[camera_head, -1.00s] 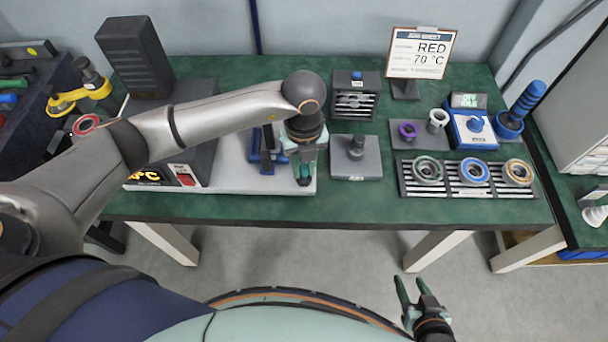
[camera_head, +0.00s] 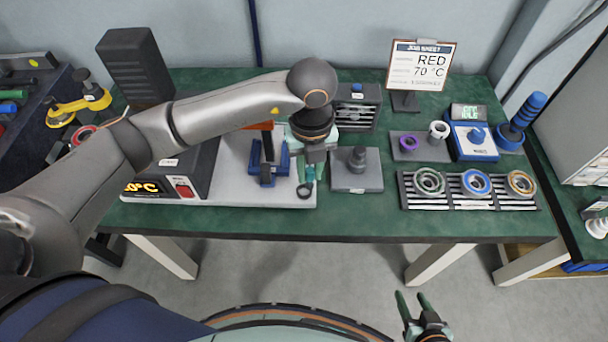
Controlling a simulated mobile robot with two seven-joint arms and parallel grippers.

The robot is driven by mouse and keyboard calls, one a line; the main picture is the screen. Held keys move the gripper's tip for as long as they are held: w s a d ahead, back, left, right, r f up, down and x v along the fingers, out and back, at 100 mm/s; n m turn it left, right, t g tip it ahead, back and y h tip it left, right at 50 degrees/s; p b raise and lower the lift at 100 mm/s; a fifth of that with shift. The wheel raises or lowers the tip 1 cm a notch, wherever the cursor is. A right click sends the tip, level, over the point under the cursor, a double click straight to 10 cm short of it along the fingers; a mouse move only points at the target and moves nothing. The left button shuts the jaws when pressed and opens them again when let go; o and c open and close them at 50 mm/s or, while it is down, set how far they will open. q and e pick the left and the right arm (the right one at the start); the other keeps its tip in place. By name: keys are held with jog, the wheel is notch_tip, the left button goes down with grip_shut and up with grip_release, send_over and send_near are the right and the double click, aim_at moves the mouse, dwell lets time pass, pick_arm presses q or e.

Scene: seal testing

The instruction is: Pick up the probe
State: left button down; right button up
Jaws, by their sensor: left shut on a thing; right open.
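My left gripper (camera_head: 308,176) points down over the right end of the pale base plate (camera_head: 235,195), just right of a blue bracket (camera_head: 267,168). It is shut on a small dark thing (camera_head: 305,190) with a rounded lower end. Its upper part is hidden by the fingers and wrist, so I cannot tell for sure that it is the probe. My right gripper (camera_head: 411,303) is open and empty, in front of the table and below its front edge.
A grey block with a knob (camera_head: 356,176) stands close right of my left gripper, with a slotted rack (camera_head: 357,112) behind. Three rings lie on a slotted tray (camera_head: 408,196) to the right. The job sheet (camera_head: 421,66) reads RED, 70 °C. The front table strip (camera_head: 350,228) is clear.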

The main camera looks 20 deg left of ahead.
pick_arm(q)
jog(key=s+d+r+b, duration=0.1)
jog(key=s+d+r, duration=0.5)
jog(key=d+r, duration=0.2)
jog(key=shift+s+d, duration=0.4)
jog(key=shift+d, duration=0.7)
